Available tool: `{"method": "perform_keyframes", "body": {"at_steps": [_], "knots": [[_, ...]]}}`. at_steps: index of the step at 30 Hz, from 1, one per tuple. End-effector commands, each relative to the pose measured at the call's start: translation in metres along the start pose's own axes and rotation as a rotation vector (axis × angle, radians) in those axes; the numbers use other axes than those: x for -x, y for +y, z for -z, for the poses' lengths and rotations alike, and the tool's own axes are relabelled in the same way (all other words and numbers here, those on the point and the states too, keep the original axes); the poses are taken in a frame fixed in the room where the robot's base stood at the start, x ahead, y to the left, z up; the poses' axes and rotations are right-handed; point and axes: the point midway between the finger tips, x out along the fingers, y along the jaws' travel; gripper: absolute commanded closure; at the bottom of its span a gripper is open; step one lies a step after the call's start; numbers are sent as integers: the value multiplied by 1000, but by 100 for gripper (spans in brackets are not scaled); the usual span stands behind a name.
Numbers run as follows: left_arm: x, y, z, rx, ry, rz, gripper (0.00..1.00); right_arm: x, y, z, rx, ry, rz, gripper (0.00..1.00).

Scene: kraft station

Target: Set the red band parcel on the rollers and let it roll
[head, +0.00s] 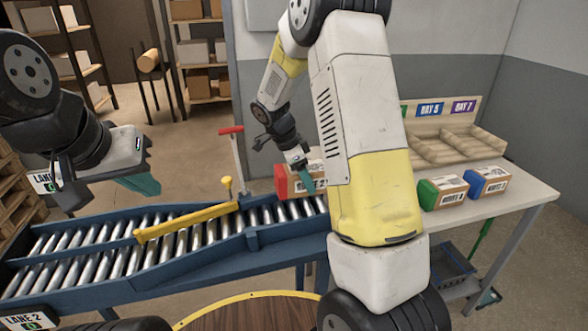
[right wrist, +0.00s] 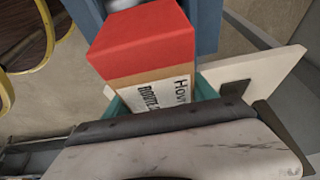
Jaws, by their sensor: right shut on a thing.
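The red band parcel (head: 281,181) is a cardboard box with a red end and a white label. My right gripper (head: 303,172) is shut on it at the right end of the roller conveyor (head: 250,232). I cannot tell whether the parcel touches the rollers. In the right wrist view the parcel (right wrist: 140,45) sits between teal fingers (right wrist: 203,88), its red end pointing away. The rest of the parcel is partly hidden by my right arm and gripper. My left gripper (head: 108,190) is open and empty above the conveyor's far left side, its teal fingers apart.
A yellow diverter bar (head: 187,221) lies across the rollers. A red-topped post (head: 236,155) stands behind them. A green-ended parcel (head: 442,192) and a blue-ended parcel (head: 487,182) sit on the table, before a wooden bay rack (head: 455,150). The rollers left of the bar are clear.

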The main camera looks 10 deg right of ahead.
Motion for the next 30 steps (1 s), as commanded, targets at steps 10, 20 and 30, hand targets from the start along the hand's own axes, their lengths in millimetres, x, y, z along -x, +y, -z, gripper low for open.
{"method": "perform_keyframes", "body": {"at_steps": [10, 20, 30], "knots": [[0, 0, 0, 0, 0, 0, 100, -27, 0, -9, 1, 1, -2, 94], [0, 0, 0, 0, 0, 0, 100, -54, 0, -18, 1, 0, 0, 94], [0, 0, 0, 0, 0, 0, 100, -62, 0, -21, 2, 0, 1, 94]]}}
